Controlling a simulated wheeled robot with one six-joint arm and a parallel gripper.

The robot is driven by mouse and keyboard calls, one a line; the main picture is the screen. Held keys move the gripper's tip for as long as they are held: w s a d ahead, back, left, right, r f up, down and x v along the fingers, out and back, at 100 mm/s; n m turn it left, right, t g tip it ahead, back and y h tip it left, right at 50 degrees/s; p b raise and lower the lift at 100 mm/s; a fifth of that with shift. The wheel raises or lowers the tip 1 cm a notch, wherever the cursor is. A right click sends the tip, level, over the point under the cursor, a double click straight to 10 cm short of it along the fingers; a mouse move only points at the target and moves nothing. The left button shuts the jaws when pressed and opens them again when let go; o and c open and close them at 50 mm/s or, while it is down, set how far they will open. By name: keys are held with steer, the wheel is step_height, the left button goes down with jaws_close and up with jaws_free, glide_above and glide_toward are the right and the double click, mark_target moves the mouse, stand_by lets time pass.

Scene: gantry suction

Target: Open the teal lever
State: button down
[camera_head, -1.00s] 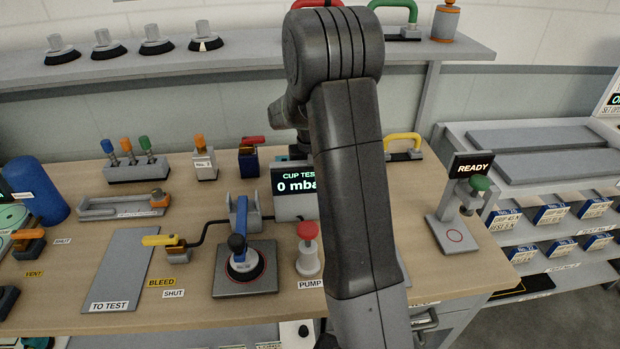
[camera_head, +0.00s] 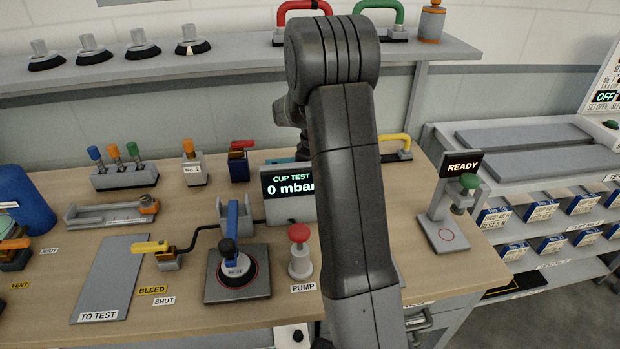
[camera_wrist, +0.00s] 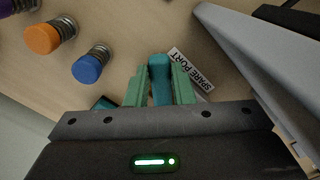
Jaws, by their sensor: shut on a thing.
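The teal lever (camera_wrist: 159,80) shows in the wrist view as a rounded teal bar. It lies between the two green fingers of my gripper (camera_wrist: 160,88), which are shut on it. The lever's base is mostly hidden by the gripper body. A SPARE PORT label (camera_wrist: 190,68) lies on the bench just right of the fingers. In the head view my arm hides the gripper and most of the area around the lever.
In the wrist view a blue-capped fitting (camera_wrist: 88,68) and an orange-capped one (camera_wrist: 45,38) stand to the left, and a grey housing (camera_wrist: 262,60) is close on the right. In the head view the CUP TEST display (camera_head: 288,190) reads 0 mbar beside my arm.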

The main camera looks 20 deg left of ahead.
steer(key=w+n, duration=0.1)
steer(key=n, duration=0.1)
steer(key=w+n, duration=0.1)
steer(key=n, duration=0.1)
steer(key=shift+a+n, duration=0.1)
steer(key=shift+n, duration=0.2)
steer(key=shift+w+a+n, duration=0.15)
steer(key=shift+w+n, duration=0.25)
steer(key=shift+n, duration=0.5)
steer(key=shift+w+a+n, duration=0.15)
steer(key=shift+w+n, duration=0.25)
steer(key=shift+n, duration=0.5)
steer(key=shift+r, duration=0.1)
steer(key=c, duration=1.2)
jaws_free()
steer(key=shift+c, duration=0.2)
steer(key=shift+s, duration=0.1)
